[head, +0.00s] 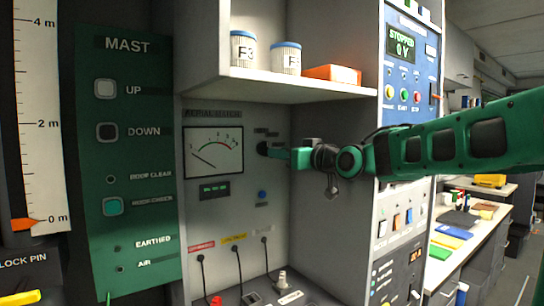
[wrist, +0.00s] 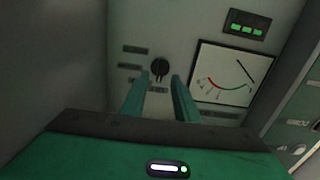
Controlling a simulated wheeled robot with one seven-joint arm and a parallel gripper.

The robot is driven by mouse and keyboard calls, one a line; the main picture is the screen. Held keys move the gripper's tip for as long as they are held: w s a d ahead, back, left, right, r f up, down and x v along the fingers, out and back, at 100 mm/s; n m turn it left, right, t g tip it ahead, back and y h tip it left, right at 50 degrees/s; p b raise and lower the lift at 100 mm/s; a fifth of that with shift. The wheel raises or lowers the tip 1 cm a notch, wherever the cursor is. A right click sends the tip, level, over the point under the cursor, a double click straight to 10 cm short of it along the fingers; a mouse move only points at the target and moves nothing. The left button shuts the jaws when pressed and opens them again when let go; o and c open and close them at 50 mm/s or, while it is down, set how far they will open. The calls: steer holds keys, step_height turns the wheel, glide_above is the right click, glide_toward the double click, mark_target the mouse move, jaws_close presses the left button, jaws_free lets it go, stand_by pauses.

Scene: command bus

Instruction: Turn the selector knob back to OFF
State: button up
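The selector knob is a small black round knob on the grey meter panel; it shows in the head view (head: 262,148) and the wrist view (wrist: 159,67). Small dark label plates sit beside it, too small to read. A pale mark shows on the knob, but I cannot tell which label it points to. My gripper (head: 277,152) reaches in from the right, its tips close to the knob. In the wrist view my gripper (wrist: 160,78) is open, one finger towards each side of the knob. Whether the fingers touch it is unclear.
An analog meter (head: 214,150) with a green display (head: 214,190) below it is left of the knob. A blue button (head: 262,194) and cabled sockets are lower. A shelf (head: 290,88) with jars overhangs the panel. A side wall (head: 335,125) stands close on the right.

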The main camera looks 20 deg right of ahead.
steer(key=v, duration=0.5)
steer(key=shift+f, duration=0.1)
steer(key=s+d+f+m+g+h, duration=0.25)
steer(key=s+d+f, duration=0.2)
steer(key=f, duration=0.35)
steer(key=s+d+f+m+g+h, duration=0.1)
steer(key=s+d+f+g, duration=0.3)
steer(key=f, duration=0.4)
steer(key=s+d+f+m+g+h, duration=0.2)
steer(key=s+d+f+g, duration=0.1)
steer(key=s+f, duration=0.4)
steer(key=s+f+m+g, duration=0.1)
steer(key=s+f, duration=0.3)
steer(key=s, duration=0.4)
steer(key=s+d+f+m+g, duration=0.1)
steer(key=s+f+g, duration=0.3)
steer(key=s, duration=0.4)
steer(key=s+d+f+m+g, duration=0.1)
steer(key=s+f+m+g, duration=0.1)
steer(key=s+f, duration=0.3)
steer(key=s+g, duration=0.1)
steer(key=s, duration=0.2)
steer(key=shift+m, duration=0.35)
